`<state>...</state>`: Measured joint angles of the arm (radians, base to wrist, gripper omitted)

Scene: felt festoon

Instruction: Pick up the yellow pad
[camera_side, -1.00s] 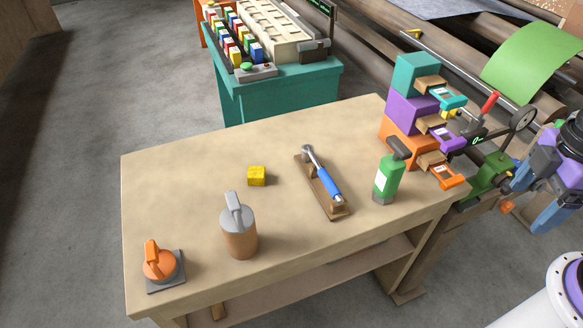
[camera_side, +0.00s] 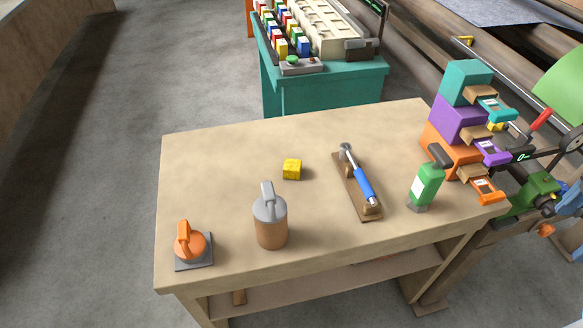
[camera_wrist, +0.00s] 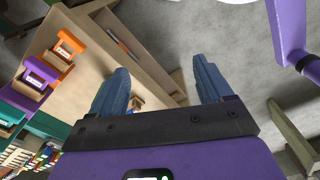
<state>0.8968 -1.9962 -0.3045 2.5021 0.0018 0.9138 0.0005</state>
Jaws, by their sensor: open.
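The yellow pad (camera_side: 292,169) is a small block lying on the tan workbench (camera_side: 220,150), left of centre in the side view. The bench around it is bare. My gripper (camera_wrist: 160,66) shows in the wrist view with its two blue fingers wide apart and nothing held between them. I cannot make out the yellow pad in the wrist view.
A grey-lidded canister (camera_side: 271,220) stands in front of the pad. A blue-handled tool on a wooden rest (camera_side: 360,188) lies to its right, then a green bottle (camera_side: 425,187) and stacked drawers (camera_side: 458,118). An orange-handled item (camera_side: 190,244) sits front left.

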